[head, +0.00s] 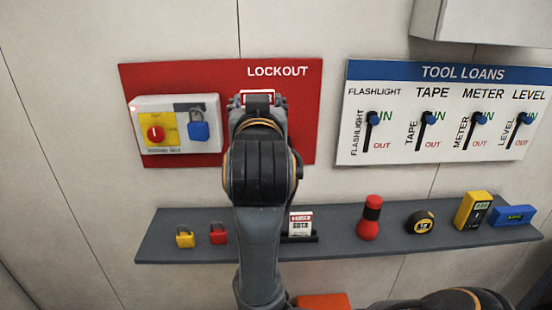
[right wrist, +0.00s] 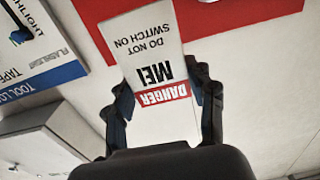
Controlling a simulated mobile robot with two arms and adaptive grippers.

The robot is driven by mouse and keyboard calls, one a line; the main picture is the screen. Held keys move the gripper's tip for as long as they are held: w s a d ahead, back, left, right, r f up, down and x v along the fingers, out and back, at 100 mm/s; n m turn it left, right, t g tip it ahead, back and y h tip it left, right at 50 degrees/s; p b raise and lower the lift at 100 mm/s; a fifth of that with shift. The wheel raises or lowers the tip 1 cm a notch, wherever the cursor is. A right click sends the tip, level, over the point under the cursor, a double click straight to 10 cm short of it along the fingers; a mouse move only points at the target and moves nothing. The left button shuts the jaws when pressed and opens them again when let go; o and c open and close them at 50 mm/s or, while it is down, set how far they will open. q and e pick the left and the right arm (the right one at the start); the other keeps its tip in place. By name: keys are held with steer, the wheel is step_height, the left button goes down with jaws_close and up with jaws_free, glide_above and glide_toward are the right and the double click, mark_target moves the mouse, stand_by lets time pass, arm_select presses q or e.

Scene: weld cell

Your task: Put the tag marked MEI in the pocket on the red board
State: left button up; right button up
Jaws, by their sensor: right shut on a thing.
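The white MEI tag (right wrist: 160,60) shows in the right wrist view, with a red DANGER band and the words DO NOT SWITCH ON, upside down in that view. My right gripper (right wrist: 165,92) is shut on it, with a finger at each side edge. The tag's far end points toward the red board (right wrist: 240,15). In the head view my right gripper (head: 258,101) is in front of the red LOCKOUT board (head: 300,130), right of the switch box. A small white, red-edged piece shows at its tips; I cannot tell whether it is tag or pocket. My left gripper is out of view.
The switch box (head: 150,108) has a red knob and a blue padlock (head: 198,128). The shelf (head: 340,246) below holds yellow and red padlocks, another tag (head: 300,224) in a black stand, and several tools. The TOOL LOANS board (head: 440,140) hangs at right.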

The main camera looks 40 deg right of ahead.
steer(key=shift+s+d+r, duration=0.2)
steer(key=shift+s+r, duration=0.05)
steer(key=shift+r, duration=0.1)
steer(key=shift+w+d, duration=0.1)
steer(key=shift+d, duration=0.15)
steer(key=w+d+f, duration=0.2)
steer(key=d, duration=0.1)
steer(key=w+d+f+p, duration=0.1)
steer(key=w+d+f, duration=0.1)
steer(key=d+f, duration=0.1)
steer(key=w+d+f+p, duration=0.1)
steer(key=w+d+f, duration=0.1)
steer(key=w+d, duration=0.1)
steer(key=shift+d+f, duration=0.2)
steer(key=shift+f, duration=0.2)
steer(key=f, duration=0.1)
steer(key=d+f+p, duration=0.1)
steer(key=f, duration=0.1)
steer(key=w+f+p, duration=0.1)
steer(key=shift+d+f, duration=0.15)
steer(key=shift+f, duration=0.25)
steer(key=shift+s+f, duration=0.1)
steer(key=shift+f, duration=0.1)
